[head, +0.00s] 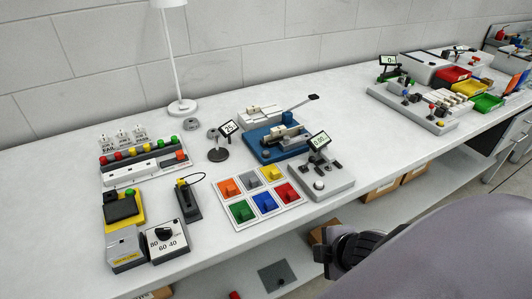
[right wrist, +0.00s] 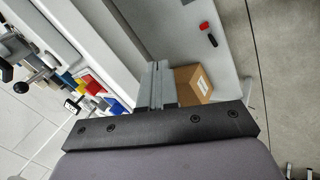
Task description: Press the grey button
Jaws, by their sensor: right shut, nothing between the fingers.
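The grey button (head: 250,179) sits in the back row of a white pad (head: 237,221) on the bench, between an orange button (head: 229,187) and a yellow button (head: 271,173). Green, blue and red buttons form the front row. My right gripper (head: 324,252) is at the bench's front edge in the head view, right of and nearer than the pad, well apart from the grey button. In the right wrist view its fingers (right wrist: 156,84) are together and empty. There I cannot make out the grey button among the coloured blocks. My left gripper is not in view.
A device with a small display (head: 320,180) stands right of the pad, and a blue fixture (head: 277,141) behind it. A black switch unit (head: 188,201) and a dial box (head: 167,241) are to the left. Cardboard boxes (right wrist: 190,83) are under the bench. The front bench top is clear.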

